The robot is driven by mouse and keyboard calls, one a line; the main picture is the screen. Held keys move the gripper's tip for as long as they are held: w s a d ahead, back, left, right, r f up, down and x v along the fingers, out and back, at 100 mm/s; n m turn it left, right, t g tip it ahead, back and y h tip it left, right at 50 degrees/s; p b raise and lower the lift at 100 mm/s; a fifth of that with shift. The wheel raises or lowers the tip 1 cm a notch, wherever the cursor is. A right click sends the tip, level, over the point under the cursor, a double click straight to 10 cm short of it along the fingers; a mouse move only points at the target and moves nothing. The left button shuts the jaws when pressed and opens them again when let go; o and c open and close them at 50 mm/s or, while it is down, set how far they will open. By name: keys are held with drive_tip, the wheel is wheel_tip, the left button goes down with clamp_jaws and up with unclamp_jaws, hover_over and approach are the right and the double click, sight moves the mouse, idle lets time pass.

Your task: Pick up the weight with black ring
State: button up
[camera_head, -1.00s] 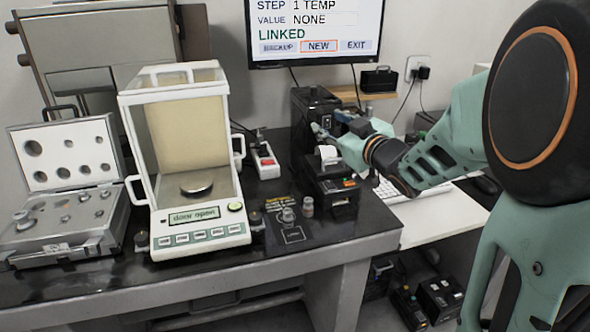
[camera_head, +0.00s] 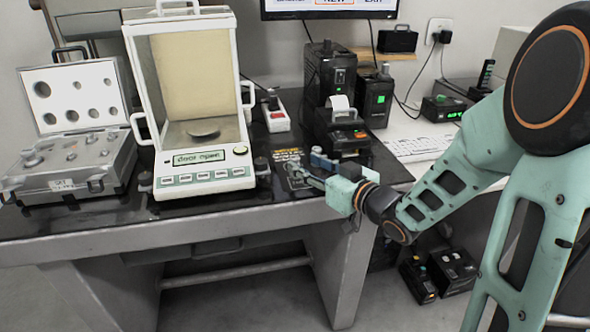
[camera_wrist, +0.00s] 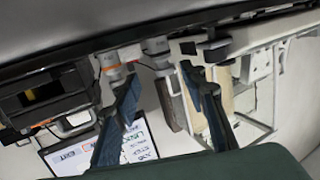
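My gripper (camera_head: 306,174) is at the front edge of the dark table, beside the small labelled pad (camera_head: 285,155). In the wrist view its two blue fingers are spread apart with nothing between them (camera_wrist: 160,82). Small metal weights stand on the table beyond the fingers in the wrist view: one at the left (camera_wrist: 112,68) and another nearer the middle (camera_wrist: 155,47). Which of them carries a black ring is too small to tell. In the head view my gripper largely covers the spot where these weights stand.
The balance (camera_head: 201,181) stands left of my gripper, with an open weight case (camera_head: 80,185) farther left. A printer (camera_head: 345,138) and black boxes stand behind my gripper. Free floor lies in front of the table.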

sight(297, 162)
drive_tip(key=w+a, duration=0.1)
drive_tip(key=w+a+f+b, duration=0.1)
drive_tip(key=a, duration=0.1)
drive_tip(key=shift+w+f, duration=0.2)
drive_tip(key=shift+w, duration=0.05)
drive_tip(key=shift+w+a+b, duration=0.2)
drive_tip(key=shift+w+b, duration=0.1)
drive_tip(key=shift+w, duration=0.1)
drive_tip(key=shift+r, duration=0.1)
clamp_jaws()
